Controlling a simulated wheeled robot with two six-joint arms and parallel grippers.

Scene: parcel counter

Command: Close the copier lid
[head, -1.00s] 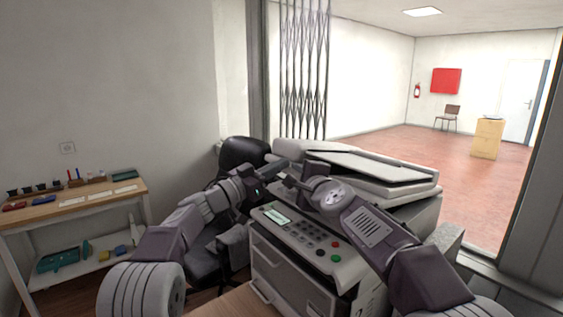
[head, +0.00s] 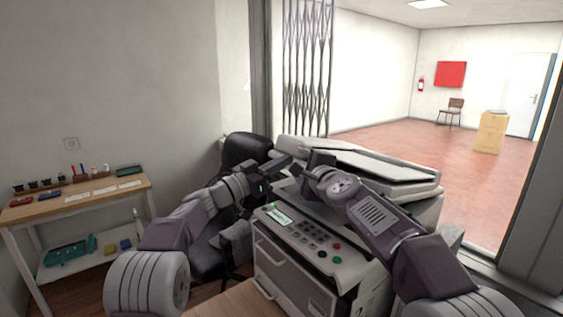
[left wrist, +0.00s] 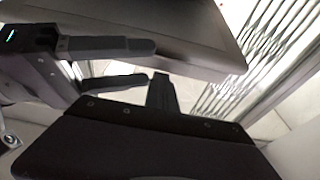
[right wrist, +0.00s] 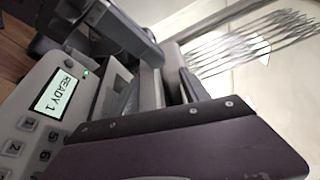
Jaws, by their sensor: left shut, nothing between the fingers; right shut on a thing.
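The grey copier (head: 330,268) stands in front of me with its button panel facing me. Its lid (head: 375,160) lies low over the body; the arms hide the front gap, so I cannot tell how far it is raised. The lid also shows at the top of the left wrist view (left wrist: 185,30).
A black office chair (head: 243,150) stands close behind and left of the copier. A wooden side table (head: 110,200) with small items is at the left wall. A folding metal gate (head: 306,70) stands behind the copier. Red floor is open beyond.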

